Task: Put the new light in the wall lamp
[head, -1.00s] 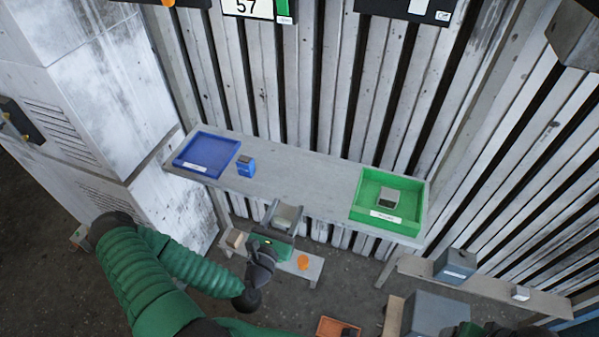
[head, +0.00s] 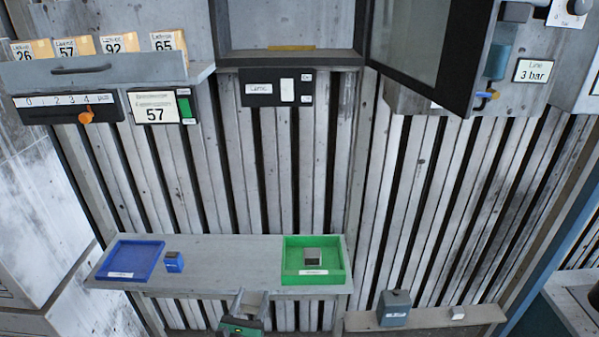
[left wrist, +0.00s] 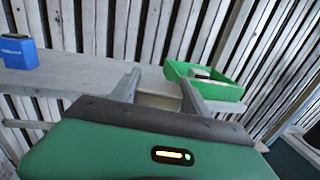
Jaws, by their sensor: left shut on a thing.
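My left gripper (head: 250,304) shows at the bottom of the head view, in front of the shelf's front edge. It also shows in the left wrist view (left wrist: 158,88). It is shut on a pale block (left wrist: 158,100), mostly hidden by the gripper body. I cannot tell whether this block is the new light. A grey block with a dark top (head: 312,257) sits in the green tray (head: 340,275). A black panel (head: 272,97), whose label seems to read "Lamp", is on the wall. I cannot pick out the wall lamp itself for certain. My right gripper is out of view.
A blue tray (head: 117,270) and a blue block (head: 174,264) are on the grey shelf (head: 225,255); its middle is clear. Above is a wall cabinet with its glass door (head: 425,45) swung open. A grey box (head: 394,308) stands on a low ledge at right.

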